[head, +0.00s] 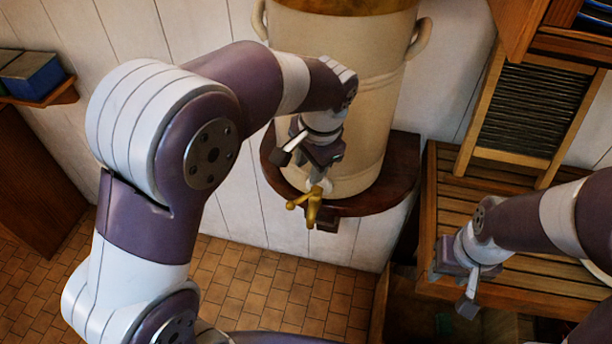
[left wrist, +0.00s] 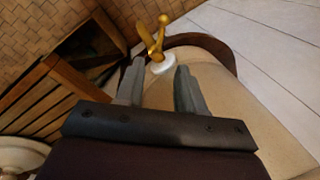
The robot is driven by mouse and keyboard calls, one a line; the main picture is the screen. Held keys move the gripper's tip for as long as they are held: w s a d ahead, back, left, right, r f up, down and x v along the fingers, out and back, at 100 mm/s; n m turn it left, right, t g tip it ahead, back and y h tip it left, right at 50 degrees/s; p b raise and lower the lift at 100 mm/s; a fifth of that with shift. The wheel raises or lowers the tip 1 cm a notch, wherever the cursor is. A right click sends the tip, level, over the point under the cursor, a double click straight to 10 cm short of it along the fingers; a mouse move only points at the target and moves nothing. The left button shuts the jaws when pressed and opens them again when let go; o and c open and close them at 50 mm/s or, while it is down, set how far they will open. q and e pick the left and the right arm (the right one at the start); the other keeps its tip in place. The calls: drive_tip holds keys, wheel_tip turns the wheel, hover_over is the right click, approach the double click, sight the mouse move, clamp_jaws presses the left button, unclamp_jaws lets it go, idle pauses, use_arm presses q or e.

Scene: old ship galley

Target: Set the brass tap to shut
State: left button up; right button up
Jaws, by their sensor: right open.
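The brass tap (head: 312,208) sticks out from the low front of a large cream urn (head: 345,110). Its handle bar points left in the head view and ends in a small knob. My left gripper (head: 319,182) is just above and behind the tap, pointing down. In the left wrist view the tap (left wrist: 154,42) lies just beyond the two fingertips, which stand apart with nothing between them; I cannot tell whether a finger touches it. My right gripper (head: 462,281) is open and empty, well to the right, over the slatted wooden board.
The urn stands on a dark round-fronted wooden shelf (head: 392,190) on the white plank wall. A slatted wooden drainer (head: 460,205) and a washboard (head: 522,112) are at the right. A blue box (head: 33,75) sits on a small shelf at the left. Tiled floor lies below.

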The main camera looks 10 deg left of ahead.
use_arm(q)
drive_tip(key=b, duration=0.2)
hover_over(302, 198)
drive_tip(key=s+d, duration=0.1)
wheel_tip(302, 198, down, 5)
drive_tip(key=f, duration=0.2)
drive_tip(key=f+p, duration=0.1)
drive_tip(key=f, duration=0.3)
drive_tip(key=shift+w+a+p, duration=0.3)
drive_tip(key=shift+w, duration=0.1)
drive_tip(key=shift+f, duration=0.2)
use_arm(e)
wheel_tip(302, 198, down, 2)
drive_tip(key=shift+f, duration=0.1)
use_arm(q)
clamp_jaws()
use_arm(e)
drive_tip(key=shift+w, duration=0.1)
